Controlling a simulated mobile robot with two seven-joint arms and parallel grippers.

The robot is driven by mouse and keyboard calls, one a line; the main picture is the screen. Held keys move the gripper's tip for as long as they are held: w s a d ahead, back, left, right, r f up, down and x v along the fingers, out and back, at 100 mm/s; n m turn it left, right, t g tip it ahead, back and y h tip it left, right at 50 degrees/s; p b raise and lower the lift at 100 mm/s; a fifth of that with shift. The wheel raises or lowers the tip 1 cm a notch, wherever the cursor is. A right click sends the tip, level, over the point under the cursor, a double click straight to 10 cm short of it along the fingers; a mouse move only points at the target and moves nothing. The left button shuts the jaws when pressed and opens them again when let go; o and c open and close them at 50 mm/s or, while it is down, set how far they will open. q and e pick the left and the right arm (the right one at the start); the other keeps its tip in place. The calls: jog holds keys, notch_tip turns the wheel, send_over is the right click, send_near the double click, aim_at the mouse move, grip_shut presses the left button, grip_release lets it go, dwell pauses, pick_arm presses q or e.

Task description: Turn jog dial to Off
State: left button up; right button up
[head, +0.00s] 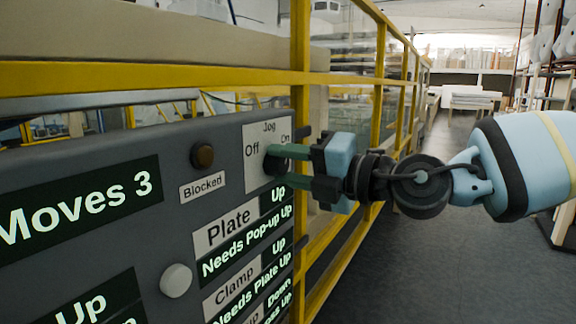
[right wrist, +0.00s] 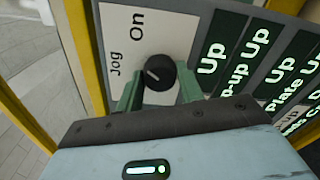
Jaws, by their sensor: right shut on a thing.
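The jog dial (right wrist: 158,72) is a round black knob on a white plate (head: 256,130) marked Jog, Off and On. In the right wrist view a short white mark on its face points left, towards the word Jog, roughly between the two settings. Off is hidden there by my gripper; in the head view it shows at the plate's left, with On at the right. My right gripper (head: 277,168) has its green fingers on both sides of the dial, shut on it. It also shows in the right wrist view (right wrist: 158,92). My left gripper is not in view.
The grey panel (head: 70,235) also carries a brown Blocked button (head: 202,156), a white button (head: 176,280) and several lit green labels. A yellow frame (head: 300,60) stands right behind the panel's edge. Open grey floor (head: 440,250) lies to the right.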

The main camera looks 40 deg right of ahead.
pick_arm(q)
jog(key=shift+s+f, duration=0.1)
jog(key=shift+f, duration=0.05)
pick_arm(e)
jog(key=shift+f+n+b, duration=0.1)
jog(key=shift+n+b, duration=0.2)
jog(key=shift+n, duration=0.4)
jog(key=n+b, duration=0.1)
jog(key=n, duration=0.2)
jog(key=n+b, duration=0.3)
jog(key=n, duration=0.2)
jog(key=n+b, duration=0.2)
jog(key=shift+n, duration=0.4)
jog(key=shift+n+b, duration=0.6)
jog(key=shift+n, duration=0.2)
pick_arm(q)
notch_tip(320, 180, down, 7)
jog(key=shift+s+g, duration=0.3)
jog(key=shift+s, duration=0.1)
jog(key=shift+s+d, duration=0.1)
